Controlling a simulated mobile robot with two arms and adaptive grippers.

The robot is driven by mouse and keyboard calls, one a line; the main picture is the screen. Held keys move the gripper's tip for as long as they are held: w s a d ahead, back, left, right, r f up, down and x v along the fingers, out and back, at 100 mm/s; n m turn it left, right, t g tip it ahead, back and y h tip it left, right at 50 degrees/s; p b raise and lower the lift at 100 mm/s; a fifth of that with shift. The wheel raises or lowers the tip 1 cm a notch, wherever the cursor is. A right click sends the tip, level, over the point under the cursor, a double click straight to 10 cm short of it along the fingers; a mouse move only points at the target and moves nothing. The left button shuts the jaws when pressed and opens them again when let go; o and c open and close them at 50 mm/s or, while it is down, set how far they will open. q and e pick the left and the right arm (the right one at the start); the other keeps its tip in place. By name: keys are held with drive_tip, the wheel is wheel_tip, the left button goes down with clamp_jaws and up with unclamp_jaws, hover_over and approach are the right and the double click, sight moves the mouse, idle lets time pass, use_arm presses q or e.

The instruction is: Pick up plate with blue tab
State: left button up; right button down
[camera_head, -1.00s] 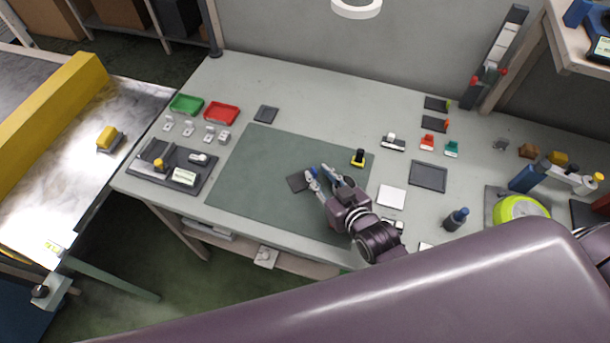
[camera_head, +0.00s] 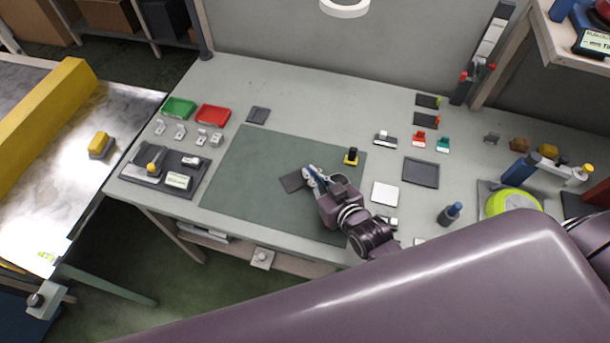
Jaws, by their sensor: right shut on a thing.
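The plate is a small dark square (camera_head: 291,181) on the green mat (camera_head: 258,165), left of my right gripper's fingertips. Its blue tab is hidden by the fingers now. My right gripper (camera_head: 313,177) comes in from the lower right and is shut at the plate's right edge, where the tab sits. I cannot tell whether the plate is lifted off the mat. My left gripper is not in view.
A yellow-and-black piece (camera_head: 351,156) stands on the mat right of the gripper. A white square (camera_head: 384,193) and a dark tray (camera_head: 421,172) lie further right. Green (camera_head: 179,108) and red (camera_head: 213,115) trays are at the back left. The mat's left part is clear.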

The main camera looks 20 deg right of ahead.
drive_tip(key=shift+r, duration=0.2)
wheel_tip(320, 180, up, 20)
drive_tip(key=shift+s+d+f+n+g+y+b, duration=0.8)
drive_tip(key=shift+s+d+f+n+y+b, duration=0.5)
drive_tip(key=shift+f+n+y, duration=0.6)
drive_tip(key=s+r+n+g+y+b, duration=0.1)
drive_tip(key=s+r+n+g+y, duration=0.3)
drive_tip(key=s+r+n, duration=0.1)
drive_tip(key=shift+s+r+y, duration=0.3)
drive_tip(key=shift+s+y, duration=0.1)
drive_tip(key=shift+s, duration=0.1)
